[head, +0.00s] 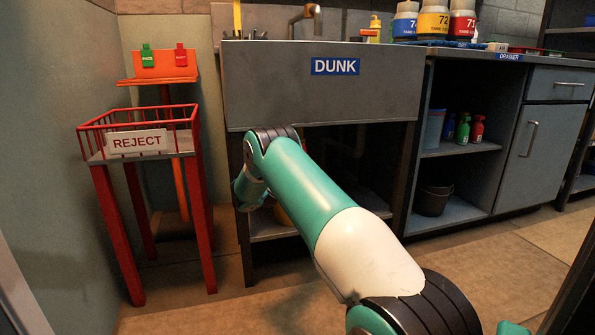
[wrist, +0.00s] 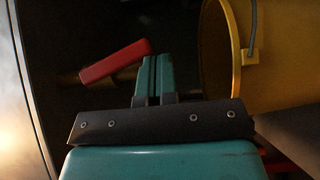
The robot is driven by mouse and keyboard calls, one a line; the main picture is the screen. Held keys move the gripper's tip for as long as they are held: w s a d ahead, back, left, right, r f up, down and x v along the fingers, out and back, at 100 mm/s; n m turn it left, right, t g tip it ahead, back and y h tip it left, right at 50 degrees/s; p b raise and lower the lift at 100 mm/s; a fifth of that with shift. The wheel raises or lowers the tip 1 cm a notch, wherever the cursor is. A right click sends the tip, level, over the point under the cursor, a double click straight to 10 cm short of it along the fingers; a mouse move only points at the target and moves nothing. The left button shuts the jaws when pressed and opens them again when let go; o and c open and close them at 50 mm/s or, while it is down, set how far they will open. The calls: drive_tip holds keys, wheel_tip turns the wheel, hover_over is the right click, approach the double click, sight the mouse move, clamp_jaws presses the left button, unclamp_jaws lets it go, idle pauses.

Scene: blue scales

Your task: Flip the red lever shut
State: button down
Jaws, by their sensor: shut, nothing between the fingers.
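The red lever (wrist: 115,62) shows in the wrist view, left of and beyond my fingertips, as a tilted red bar. A dull yellow-brown pipe piece shows dimly at its left end. My gripper (wrist: 152,62) is shut with its teal fingers together and nothing between them. The right end of the lever is close to my fingertips; I cannot tell whether they touch. In the head view my arm reaches under the sink marked DUNK, and the lever is not visible there.
A yellow bucket (wrist: 275,60) with a grey handle stands close on the right of my gripper in the wrist view. In the head view, the sink front (head: 285,90) overhangs my arm. A red REJECT stand (head: 195,215) is at the left. Floor is clear before the cabinets.

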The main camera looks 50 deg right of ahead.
drive_tip(key=shift+a, duration=0.1)
drive_tip(key=a+f+p, duration=0.1)
drive_tip(key=a+f, duration=0.2)
drive_tip(key=a, duration=0.9)
drive_tip(key=shift+w+a+f, duration=0.15)
drive_tip(key=shift+w+a, duration=0.1)
drive_tip(key=shift+a, duration=0.05)
